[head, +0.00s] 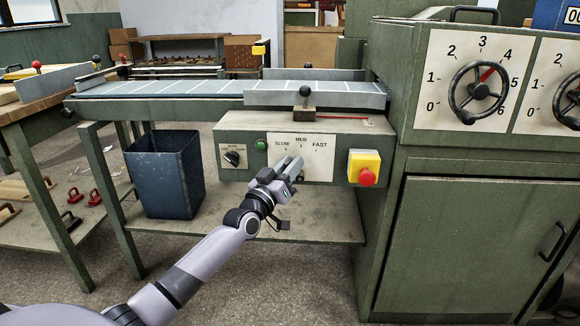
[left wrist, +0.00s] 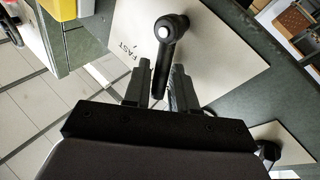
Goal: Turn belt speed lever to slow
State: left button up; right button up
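The belt speed plate (head: 318,162), marked SLOW, MED and FAST, is on the front of the green control box under the conveyor. My left gripper (head: 292,168) is in front of its lower middle and hides most of the belt speed lever in the head view. In the left wrist view the lever (left wrist: 164,62) has a black shaft and round knob, with the FAST label to its left. My left gripper (left wrist: 155,88) is open there, its fingers on either side of the shaft's lower end. I cannot tell whether they touch it. My right gripper is not in view.
A red button on a yellow box (head: 365,168) is right of the plate. A rotary switch (head: 232,157) and green button (head: 261,144) are to its left. The conveyor (head: 180,88) runs above. A blue bin (head: 165,175) stands at left, and a green cabinet (head: 470,245) at right.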

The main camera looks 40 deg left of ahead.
pick_arm(q)
jog(key=shift+s, duration=0.15)
jog(key=p+v, duration=0.2)
jog(key=v, duration=0.5)
dwell(0.4)
dwell(0.3)
